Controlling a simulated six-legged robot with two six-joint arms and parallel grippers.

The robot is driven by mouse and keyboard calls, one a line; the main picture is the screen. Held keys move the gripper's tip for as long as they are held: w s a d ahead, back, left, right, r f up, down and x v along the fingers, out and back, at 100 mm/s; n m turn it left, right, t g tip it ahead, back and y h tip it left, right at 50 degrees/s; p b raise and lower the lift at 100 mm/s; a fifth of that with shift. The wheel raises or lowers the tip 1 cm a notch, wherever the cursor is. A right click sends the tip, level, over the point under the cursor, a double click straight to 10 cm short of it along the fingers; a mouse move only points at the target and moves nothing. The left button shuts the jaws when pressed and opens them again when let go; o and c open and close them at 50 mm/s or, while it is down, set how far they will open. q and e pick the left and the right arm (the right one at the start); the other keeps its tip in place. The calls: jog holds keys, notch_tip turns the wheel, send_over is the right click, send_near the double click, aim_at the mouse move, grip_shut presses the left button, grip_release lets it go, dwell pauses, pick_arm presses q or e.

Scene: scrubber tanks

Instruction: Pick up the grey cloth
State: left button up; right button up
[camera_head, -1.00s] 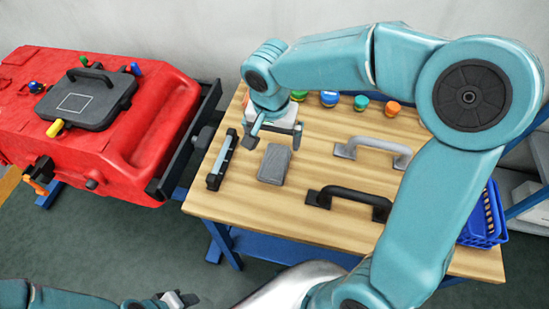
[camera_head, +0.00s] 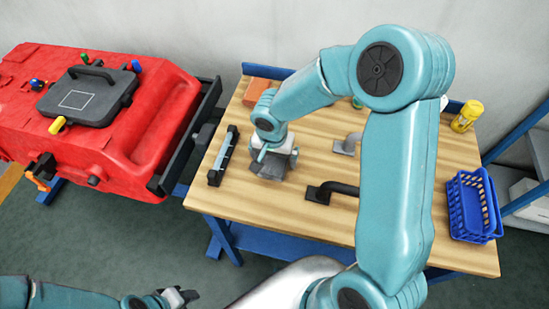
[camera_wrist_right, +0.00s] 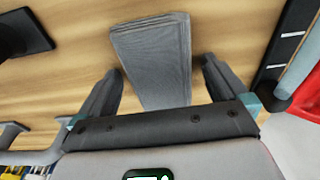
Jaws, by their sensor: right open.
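The grey cloth (camera_wrist_right: 152,60) is a folded, ribbed pad lying on the wooden table in the right wrist view. In the head view the cloth (camera_head: 270,170) is mostly covered by my right gripper (camera_head: 275,165). My right gripper (camera_wrist_right: 160,85) is open, and in the wrist view its two fingers stand on either side of the near part of the cloth.
A squeegee-like dark bar (camera_head: 223,157) lies left of the cloth. A blue basket (camera_head: 473,205), a yellow bottle (camera_head: 467,115) and an orange-brown block (camera_head: 263,90) are on the table. A red tank (camera_head: 110,110) stands at left.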

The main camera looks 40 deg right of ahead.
aim_at(275, 158)
jog(key=c, duration=1)
jog(key=shift+r, duration=0.1)
notch_tip(275, 158, up, 20)
jog(key=shift+f, duration=0.1)
